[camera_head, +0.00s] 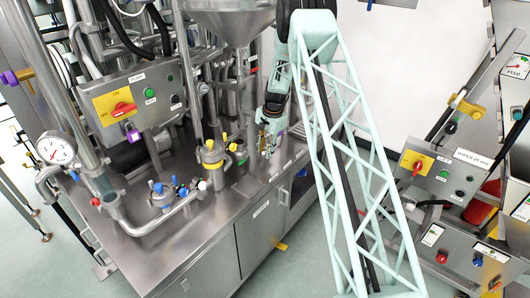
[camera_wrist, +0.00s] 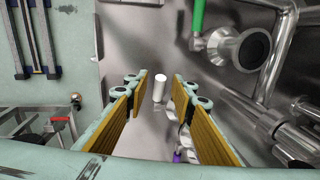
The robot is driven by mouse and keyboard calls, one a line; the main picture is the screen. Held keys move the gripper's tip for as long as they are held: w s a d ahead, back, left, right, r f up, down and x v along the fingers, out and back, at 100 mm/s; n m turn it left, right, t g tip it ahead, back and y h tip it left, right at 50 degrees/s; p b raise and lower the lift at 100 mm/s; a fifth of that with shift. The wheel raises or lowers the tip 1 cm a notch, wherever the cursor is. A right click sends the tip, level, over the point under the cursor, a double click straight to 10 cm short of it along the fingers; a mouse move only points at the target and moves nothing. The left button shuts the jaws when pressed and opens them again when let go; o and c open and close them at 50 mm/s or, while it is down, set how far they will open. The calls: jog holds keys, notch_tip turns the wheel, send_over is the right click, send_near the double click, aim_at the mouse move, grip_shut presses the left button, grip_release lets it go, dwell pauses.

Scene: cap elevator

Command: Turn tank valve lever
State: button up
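My gripper (camera_head: 267,143) hangs in front of the steel machine, below and right of the funnel-shaped tank (camera_head: 230,18). In the wrist view my gripper (camera_wrist: 160,84) is open, with yellow pads on both fingers. A white cylinder (camera_wrist: 160,86) appears in the gap between the fingertips; I cannot tell whether it is between them or beyond. A green lever handle (camera_wrist: 198,16) on a steel pipe fitting shows at the top, apart from the fingers. A small purple part (camera_wrist: 178,156) shows low between the fingers. I cannot tell for certain which is the tank valve lever.
Steel pipes (camera_wrist: 288,130) crowd the right of the wrist view. On the machine top stand a yellow-collared fitting (camera_head: 212,155) and blue-capped valves (camera_head: 158,188). A control box (camera_head: 130,100) with a red switch is at left, a pressure gauge (camera_head: 56,149) farther left.

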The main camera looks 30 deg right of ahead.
jog(key=shift+f, duration=0.25)
jog(key=shift+c, duration=0.7)
grip_shut()
